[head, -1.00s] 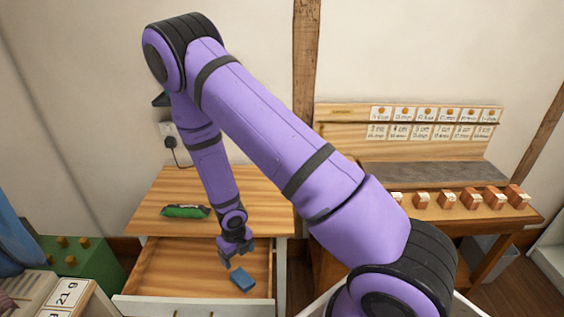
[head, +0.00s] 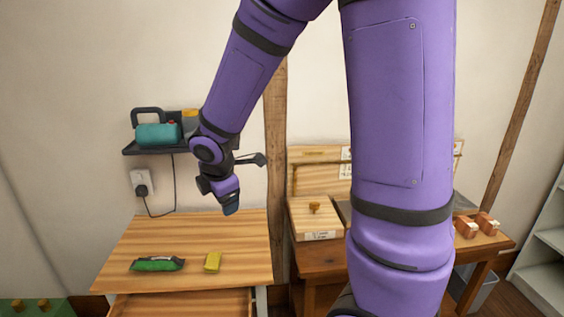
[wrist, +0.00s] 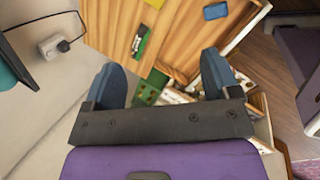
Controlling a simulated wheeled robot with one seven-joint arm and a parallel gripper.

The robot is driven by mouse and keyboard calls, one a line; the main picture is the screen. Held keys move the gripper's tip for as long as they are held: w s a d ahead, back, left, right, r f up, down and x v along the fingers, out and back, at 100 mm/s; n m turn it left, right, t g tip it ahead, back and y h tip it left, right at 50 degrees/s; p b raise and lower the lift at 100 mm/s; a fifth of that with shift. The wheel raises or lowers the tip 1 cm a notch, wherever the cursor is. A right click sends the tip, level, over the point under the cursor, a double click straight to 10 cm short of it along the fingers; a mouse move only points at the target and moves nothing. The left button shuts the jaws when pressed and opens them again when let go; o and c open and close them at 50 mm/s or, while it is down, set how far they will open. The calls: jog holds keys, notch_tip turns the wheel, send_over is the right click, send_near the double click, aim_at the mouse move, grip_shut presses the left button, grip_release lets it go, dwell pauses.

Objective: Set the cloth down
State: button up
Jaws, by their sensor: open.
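A small flat blue piece, possibly the folded cloth (wrist: 215,11), lies in the open wooden drawer in the wrist view. In the head view it is out of the frame. A small yellow piece (head: 212,262) lies on the wooden cabinet top (head: 140,238), to the right of a green packet (head: 158,264). I cannot tell whether the yellow piece is cloth. My gripper (head: 231,208) is raised above the back right of the cabinet top, pointing down. In the wrist view its blue fingertips (wrist: 160,72) are wide apart with nothing held between them.
A dark wall shelf (head: 150,150) with a teal device stands close behind and left of my wrist. A socket with a plug and cable (head: 142,185) is below it. The open drawer (head: 180,303) sticks out in front. A wooden desk with boxes is at right.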

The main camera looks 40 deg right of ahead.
jog(key=s+r+m+y, duration=0.1)
jog(key=s+r+m, duration=0.7)
jog(key=s, duration=0.3)
jog(key=s+r+m+t+y, duration=0.1)
jog(key=s+r+m, duration=0.7)
jog(key=s, duration=0.3)
jog(key=shift+a+r+m, duration=0.15)
jog(key=shift+a+m, duration=0.2)
jog(key=shift+m, duration=0.15)
